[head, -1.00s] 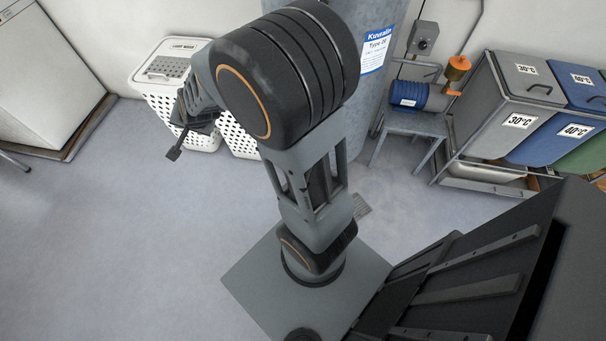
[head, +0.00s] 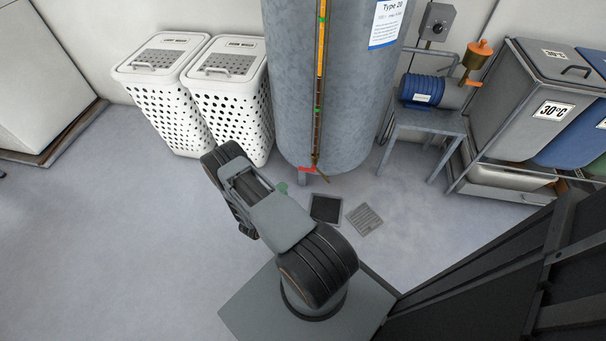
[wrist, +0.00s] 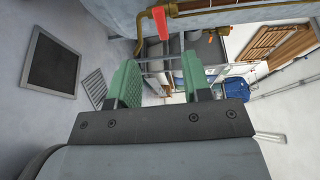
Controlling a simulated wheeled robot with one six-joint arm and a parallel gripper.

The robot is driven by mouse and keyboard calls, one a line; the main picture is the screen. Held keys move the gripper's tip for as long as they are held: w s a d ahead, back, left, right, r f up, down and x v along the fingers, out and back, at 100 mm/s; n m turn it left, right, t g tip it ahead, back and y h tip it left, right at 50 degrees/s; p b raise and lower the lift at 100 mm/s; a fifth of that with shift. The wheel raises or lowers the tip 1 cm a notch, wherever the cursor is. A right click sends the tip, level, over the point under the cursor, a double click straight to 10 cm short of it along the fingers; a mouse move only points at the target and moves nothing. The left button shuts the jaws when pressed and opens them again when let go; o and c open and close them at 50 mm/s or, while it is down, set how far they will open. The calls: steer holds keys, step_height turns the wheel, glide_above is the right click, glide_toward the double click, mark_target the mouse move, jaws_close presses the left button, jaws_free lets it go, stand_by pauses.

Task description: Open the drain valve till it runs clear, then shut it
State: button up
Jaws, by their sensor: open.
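The drain valve's red lever (head: 307,169) is at the foot of the grey tank (head: 290,80), by a thin brass pipe. No water shows at the outlet. My gripper (wrist: 160,75) is open, its green fingers apart with nothing between them. In the head view only a bit of green finger (head: 282,187) shows past my arm, just left of and below the valve. I see no contact with the lever.
A dark square floor tray or pit (head: 326,208) and a slotted grate (head: 364,219) lie before the tank. White hampers (head: 228,95) stand left. A blue pump (head: 422,90) on a stand and sorting bins (head: 530,110) stand right. Floor at left is clear.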

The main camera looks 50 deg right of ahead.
mark_target(302, 170)
steer(key=d+b, duration=0.1)
steer(key=d, duration=0.3)
steer(key=w+d+b, duration=0.1)
steer(key=d, duration=0.4)
steer(key=d+b, duration=0.1)
steer(key=d, duration=0.3)
steer(key=shift+w+d+f, duration=0.2)
steer(key=shift+w+d, duration=0.05)
steer(key=shift+w, duration=0.05)
jaws_close()
